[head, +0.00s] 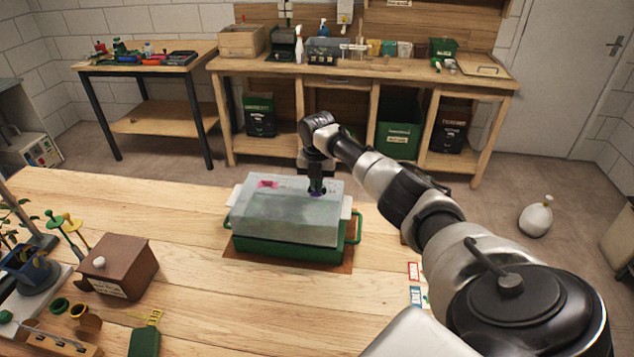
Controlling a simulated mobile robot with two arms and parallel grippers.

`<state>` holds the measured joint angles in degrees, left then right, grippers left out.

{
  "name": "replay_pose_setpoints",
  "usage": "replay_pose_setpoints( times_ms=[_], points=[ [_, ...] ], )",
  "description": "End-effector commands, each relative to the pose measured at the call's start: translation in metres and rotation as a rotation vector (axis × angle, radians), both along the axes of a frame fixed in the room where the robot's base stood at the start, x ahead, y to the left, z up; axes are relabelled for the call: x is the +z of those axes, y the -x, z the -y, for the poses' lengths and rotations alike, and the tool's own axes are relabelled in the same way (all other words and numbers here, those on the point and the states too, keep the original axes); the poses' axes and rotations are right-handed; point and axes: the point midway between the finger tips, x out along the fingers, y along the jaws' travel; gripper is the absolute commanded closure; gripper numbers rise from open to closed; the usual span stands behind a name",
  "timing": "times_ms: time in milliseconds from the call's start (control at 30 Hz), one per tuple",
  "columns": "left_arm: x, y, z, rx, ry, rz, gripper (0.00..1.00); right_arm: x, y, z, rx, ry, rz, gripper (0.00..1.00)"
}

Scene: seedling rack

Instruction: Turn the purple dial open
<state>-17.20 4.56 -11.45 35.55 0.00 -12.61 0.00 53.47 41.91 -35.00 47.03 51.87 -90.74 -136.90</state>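A clear, cloudy propagator lid (285,222) covers a green tray (285,248) on the wooden table. A small purple patch, apparently the purple dial (317,194), shows on the right part of the lid's top, mostly hidden by my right gripper. My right gripper (316,190) points straight down, its fingertips at the dial. Whether the fingers are closed on it is too small to tell. A pink-magenta piece (267,184) sits on the left part of the lid's top. My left gripper is out of view.
A brown box with a white knob (118,267) stands left of the tray. Small coloured cards (414,285) lie right of the tray. The table front centre is clear.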

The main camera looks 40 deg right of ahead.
Motion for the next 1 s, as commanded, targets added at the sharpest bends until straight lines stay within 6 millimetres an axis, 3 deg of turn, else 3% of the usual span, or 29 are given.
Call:
replay_pose_setpoints(
  times_ms=[33,200,567,1000],
  points=[
    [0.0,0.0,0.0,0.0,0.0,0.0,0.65,0.0,0.0,0.0,0.0,-0.001,0.001,0.94],
    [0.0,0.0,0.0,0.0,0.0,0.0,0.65,0.0,0.0,0.0,0.0,-0.001,0.001,0.69],
    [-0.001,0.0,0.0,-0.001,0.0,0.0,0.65,0.006,-0.001,0.0,-0.001,0.0,0.003,0.69],
    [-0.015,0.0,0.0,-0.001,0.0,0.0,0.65,0.086,-0.001,0.0,-0.001,0.0,0.004,0.69]
  ],
)
